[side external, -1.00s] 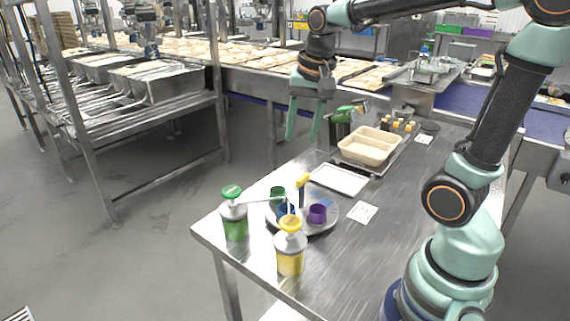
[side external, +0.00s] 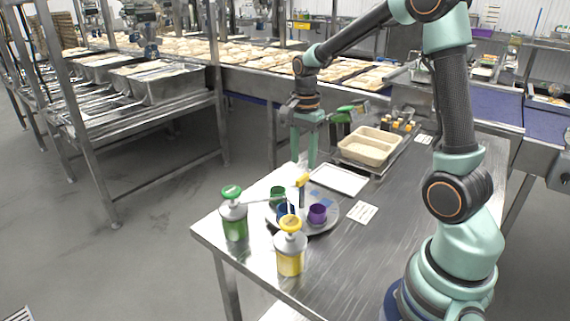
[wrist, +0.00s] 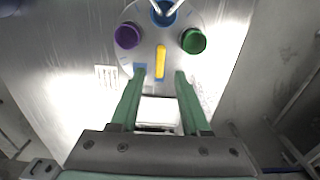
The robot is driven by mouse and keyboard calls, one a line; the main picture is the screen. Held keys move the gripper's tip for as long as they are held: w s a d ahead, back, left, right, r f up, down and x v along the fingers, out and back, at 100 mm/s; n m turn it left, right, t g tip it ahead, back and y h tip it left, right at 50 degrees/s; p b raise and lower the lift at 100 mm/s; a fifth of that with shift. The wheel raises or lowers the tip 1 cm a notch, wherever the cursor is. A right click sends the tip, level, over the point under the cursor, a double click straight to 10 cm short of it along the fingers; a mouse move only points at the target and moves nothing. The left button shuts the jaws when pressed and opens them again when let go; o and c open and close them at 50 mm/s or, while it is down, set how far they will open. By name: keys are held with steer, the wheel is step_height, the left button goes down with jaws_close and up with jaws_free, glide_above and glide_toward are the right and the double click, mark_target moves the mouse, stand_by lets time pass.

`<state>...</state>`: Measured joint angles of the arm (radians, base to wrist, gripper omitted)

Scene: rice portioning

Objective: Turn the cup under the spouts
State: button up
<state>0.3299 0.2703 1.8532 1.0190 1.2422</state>
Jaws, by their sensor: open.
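A round grey turntable (side external: 329,222) near the table's front left corner carries a purple cup (side external: 317,214), a green cup (side external: 277,194) and a blue cup (side external: 283,209). A yellow-topped handle (side external: 302,181) stands up from it. In the wrist view the purple cup (wrist: 128,36), blue cup (wrist: 163,13) and green cup (wrist: 193,41) sit around the yellow handle (wrist: 160,62). Spout tubes reach over the blue cup. A green-topped dispenser (side external: 234,213) and a yellow-topped dispenser (side external: 290,246) stand beside the turntable. My gripper (side external: 304,163) is open and empty, above and behind the handle.
A white tray (side external: 339,180) lies behind the turntable, and a beige two-compartment tray (side external: 369,146) stands farther back. A white card (side external: 362,213) lies right of the turntable. A rack (side external: 160,130) stands at the left.

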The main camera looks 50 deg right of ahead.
mark_target(303, 176)
steer(key=shift+f, duration=2.4)
jaws_close()
steer(key=shift+r, duration=0.1)
